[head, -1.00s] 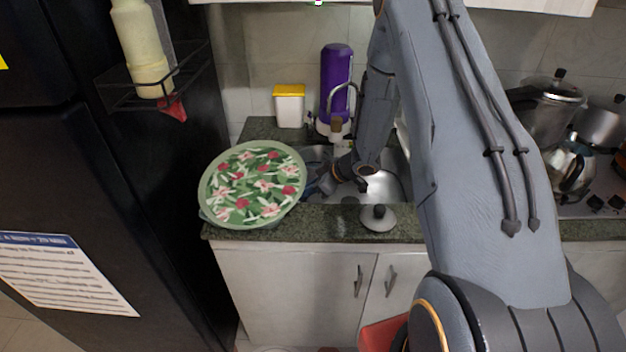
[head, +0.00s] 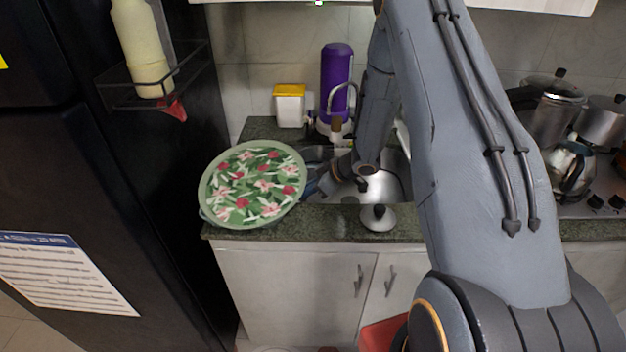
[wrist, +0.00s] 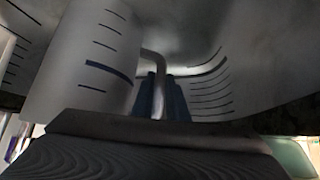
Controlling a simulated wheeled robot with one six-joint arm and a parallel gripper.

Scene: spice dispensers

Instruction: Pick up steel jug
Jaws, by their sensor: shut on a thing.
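The steel jug (wrist: 85,60) fills much of the wrist view. It is grey metal with dark measuring marks, and its curved handle rises in the middle. My gripper (wrist: 161,97) has its blue fingers on either side of this handle and is shut on it. In the head view my gripper (head: 316,184) is low over the counter, at the right edge of a round flowered green cover (head: 252,186). I cannot make out the jug in the head view; whether it touches the counter cannot be told.
A sink (head: 388,185) lies right of my gripper, with a round lid (head: 378,218) at its front edge. A purple bottle (head: 336,80), a tap and a yellow-topped container (head: 290,105) stand behind. A black fridge (head: 90,190) is at left; pots (head: 550,110) at right.

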